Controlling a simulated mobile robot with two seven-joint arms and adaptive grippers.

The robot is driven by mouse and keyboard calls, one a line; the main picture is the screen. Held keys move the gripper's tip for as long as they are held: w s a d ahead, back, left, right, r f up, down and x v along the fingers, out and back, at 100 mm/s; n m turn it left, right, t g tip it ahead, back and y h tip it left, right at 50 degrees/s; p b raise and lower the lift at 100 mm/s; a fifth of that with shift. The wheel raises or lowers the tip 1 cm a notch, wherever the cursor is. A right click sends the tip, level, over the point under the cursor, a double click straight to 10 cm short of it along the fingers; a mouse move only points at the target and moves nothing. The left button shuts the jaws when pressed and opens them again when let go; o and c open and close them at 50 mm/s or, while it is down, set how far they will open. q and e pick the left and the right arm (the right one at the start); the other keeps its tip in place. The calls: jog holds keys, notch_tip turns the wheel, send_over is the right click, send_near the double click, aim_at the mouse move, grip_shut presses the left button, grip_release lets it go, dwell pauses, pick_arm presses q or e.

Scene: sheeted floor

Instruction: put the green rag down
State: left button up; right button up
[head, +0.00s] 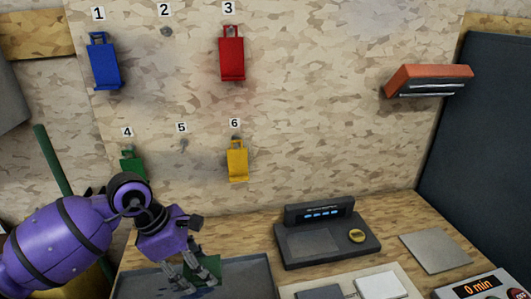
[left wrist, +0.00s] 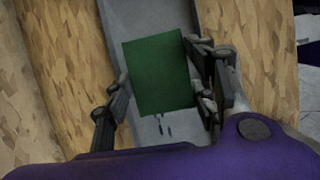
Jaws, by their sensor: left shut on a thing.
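The green rag (left wrist: 158,72) shows in the left wrist view as a flat dark green rectangle between the two fingers of my left gripper (left wrist: 163,92). The gripper is shut on it. In the head view my left gripper (head: 198,274) points down over the grey tray (head: 245,268) at the bottom. Only a small part of the green rag (head: 174,266) shows there, beside the fingers. I cannot tell whether the rag touches the tray. My right gripper is not in view.
Blue (head: 105,66), red (head: 231,58), yellow (head: 237,164) and green (head: 132,164) items hang on the numbered board. Hooks 2 and 5 are bare. A dark scale-like device (head: 325,238) stands right of the tray. A grey plate (head: 434,250) lies farther right.

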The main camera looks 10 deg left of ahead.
pick_arm(q)
jog(key=shift+s+a+f+m+g, duration=0.1)
jog(key=shift+s+m+g, duration=0.3)
jog(key=shift+m, duration=0.6)
jog(key=s+d+r+m+g+y+p, duration=0.2)
jog(key=s+d+m+g+p, duration=0.15)
jog(key=s+m, duration=0.7)
notch_tip(320, 180, up, 10)
jog(key=w+m+g+y+p, duration=0.1)
jog(key=m+y+p, duration=0.1)
jog(key=m, duration=0.7)
jog(key=shift+w+d+g+p, duration=0.25)
jog(key=shift+d+g+p, duration=0.1)
jog(key=shift+d, duration=0.1)
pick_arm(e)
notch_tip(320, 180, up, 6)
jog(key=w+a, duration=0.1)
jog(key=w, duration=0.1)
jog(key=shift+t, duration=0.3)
